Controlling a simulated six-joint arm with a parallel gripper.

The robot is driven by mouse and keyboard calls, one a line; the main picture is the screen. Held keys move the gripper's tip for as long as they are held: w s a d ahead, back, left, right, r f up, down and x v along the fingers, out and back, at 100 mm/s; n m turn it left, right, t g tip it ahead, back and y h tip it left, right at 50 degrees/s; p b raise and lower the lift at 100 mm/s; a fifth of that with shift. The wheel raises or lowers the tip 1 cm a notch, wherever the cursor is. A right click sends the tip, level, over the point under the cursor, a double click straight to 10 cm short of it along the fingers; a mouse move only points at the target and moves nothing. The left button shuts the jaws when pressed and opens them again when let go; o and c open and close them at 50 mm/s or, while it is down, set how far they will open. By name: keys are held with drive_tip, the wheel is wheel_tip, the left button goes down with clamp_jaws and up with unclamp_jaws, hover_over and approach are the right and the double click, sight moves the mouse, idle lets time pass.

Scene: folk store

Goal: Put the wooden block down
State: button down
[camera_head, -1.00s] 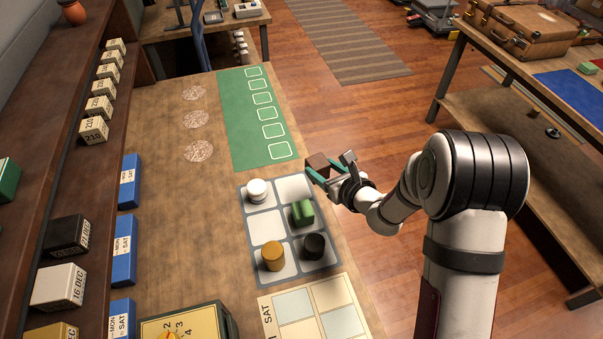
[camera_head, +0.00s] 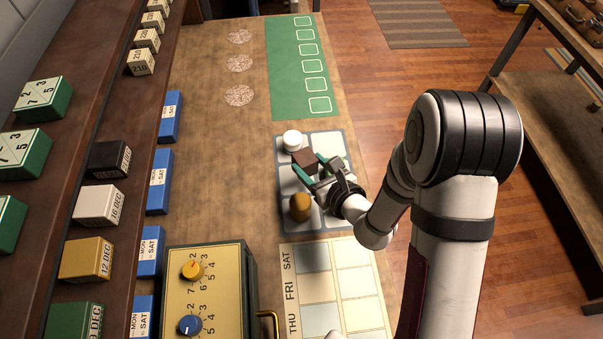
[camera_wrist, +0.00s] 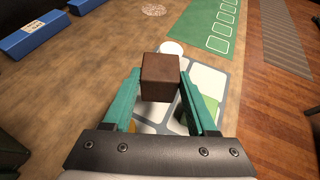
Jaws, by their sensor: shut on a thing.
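The wooden block (camera_head: 305,160) is a dark brown cube. My gripper (camera_head: 307,168) is shut on it, with green fingers on either side, and holds it over the grey tray with white squares (camera_head: 280,149). In the wrist view the block (camera_wrist: 160,77) sits between the fingertips (camera_wrist: 160,84), above the tray's pale squares (camera_wrist: 207,78). I cannot tell the exact height of the block over the tray. My gripper and the block hide part of the tray's middle.
On the tray stand a white round piece (camera_head: 293,140) and an ochre cylinder (camera_head: 300,207). A green piece (camera_wrist: 211,107) shows beside the right finger. A dial box (camera_head: 207,290) and a calendar sheet (camera_head: 340,285) lie nearer. The wooden surface left of the tray is clear.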

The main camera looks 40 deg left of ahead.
drive_tip(key=shift+s+a+f, duration=0.2)
drive_tip(key=shift+a+f, duration=0.25)
drive_tip(key=shift+a, duration=0.05)
drive_tip(key=shift+s+a+f, duration=0.15)
drive_tip(key=shift+a+f, duration=0.3)
drive_tip(key=shift+a, duration=0.05)
drive_tip(key=shift+f, duration=1.75)
drive_tip(key=shift+f, duration=0.1)
drive_tip(key=shift+c, duration=1)
unclamp_jaws()
